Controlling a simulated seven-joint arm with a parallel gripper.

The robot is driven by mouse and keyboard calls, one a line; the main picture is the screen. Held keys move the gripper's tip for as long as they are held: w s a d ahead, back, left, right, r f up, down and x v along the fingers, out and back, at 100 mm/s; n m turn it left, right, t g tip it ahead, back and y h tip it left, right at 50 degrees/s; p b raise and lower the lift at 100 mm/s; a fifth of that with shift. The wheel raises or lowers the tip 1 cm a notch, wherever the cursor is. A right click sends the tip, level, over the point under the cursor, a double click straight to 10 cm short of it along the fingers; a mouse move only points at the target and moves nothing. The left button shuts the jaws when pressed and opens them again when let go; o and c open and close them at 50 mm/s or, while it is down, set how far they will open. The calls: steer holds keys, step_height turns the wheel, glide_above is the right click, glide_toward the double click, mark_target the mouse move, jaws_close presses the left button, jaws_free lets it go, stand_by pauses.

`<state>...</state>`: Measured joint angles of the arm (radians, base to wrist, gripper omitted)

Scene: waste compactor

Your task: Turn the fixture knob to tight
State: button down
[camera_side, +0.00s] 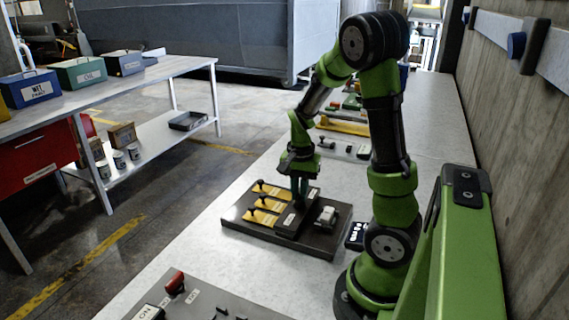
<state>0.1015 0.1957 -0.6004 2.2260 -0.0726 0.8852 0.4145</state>
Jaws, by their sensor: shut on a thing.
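The fixture (240,229) is a dark plate lying on the light worktop. It carries several yellow strips (262,217) with small black handles, a raised dark block with a white label (289,219), and a grey-white part (326,214) at its right. My green arm reaches down from above. My gripper (300,192) points straight down at the back end of the dark block and is shut on the fixture knob. The fingers hide the knob, so its angle cannot be read. Markings on the fixture are too small to read.
Another panel (205,300) with a red handle (175,282) lies in front. More fixtures, one with a yellow bar (343,127), lie behind. A small black device (355,236) is close to the right. A concrete wall (530,130) bounds the right side. Worktop left of the fixture is clear.

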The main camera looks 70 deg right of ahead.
steer(key=shift+m, duration=0.6)
steer(key=c, duration=1.1)
jaws_free()
steer(key=shift+c, duration=0.2)
steer(key=shift+r, duration=0.15)
step_height(320, 180, up, 17)
steer(key=shift+f, duration=0.2)
